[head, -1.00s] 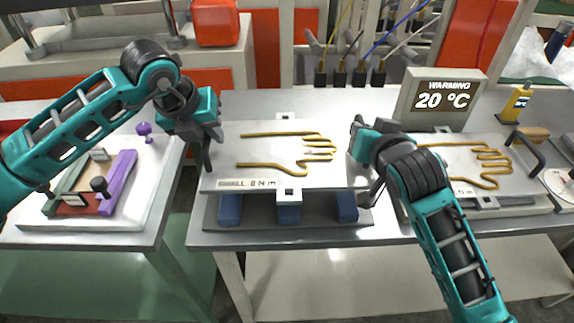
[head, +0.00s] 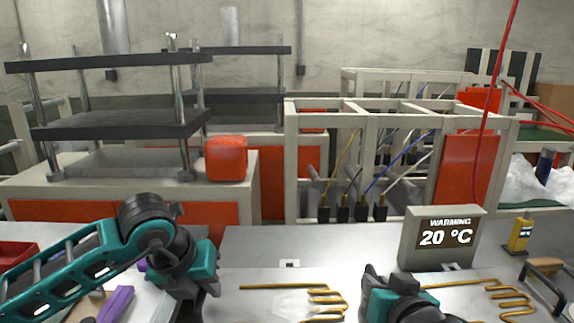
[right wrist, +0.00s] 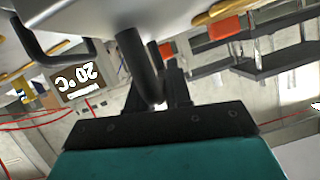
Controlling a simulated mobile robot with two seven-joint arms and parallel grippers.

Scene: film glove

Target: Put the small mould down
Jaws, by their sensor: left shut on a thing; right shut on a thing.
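The small mould (head: 255,308) is a pale metal plate with a gold hand outline, at the bottom edge of the head view. Its front part is cut off. My left gripper (head: 208,290) is shut on its left end. My right gripper (head: 370,290) is shut at its right end. In the right wrist view, my right gripper (right wrist: 158,88) closes around a dark bar handle (right wrist: 135,60) under the pale plate. The left fingers' contact is mostly hidden. What lies under the mould is out of view now, so I cannot tell whether it rests on anything.
A second mould (head: 460,290) with a gold outline and dark handle lies close on the right. A display (head: 440,240) reading "WARMING 20 °C" stands behind it. A yellow bottle (head: 519,235) is at far right. A purple bar (head: 115,303) lies at left. Racks stand behind the table.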

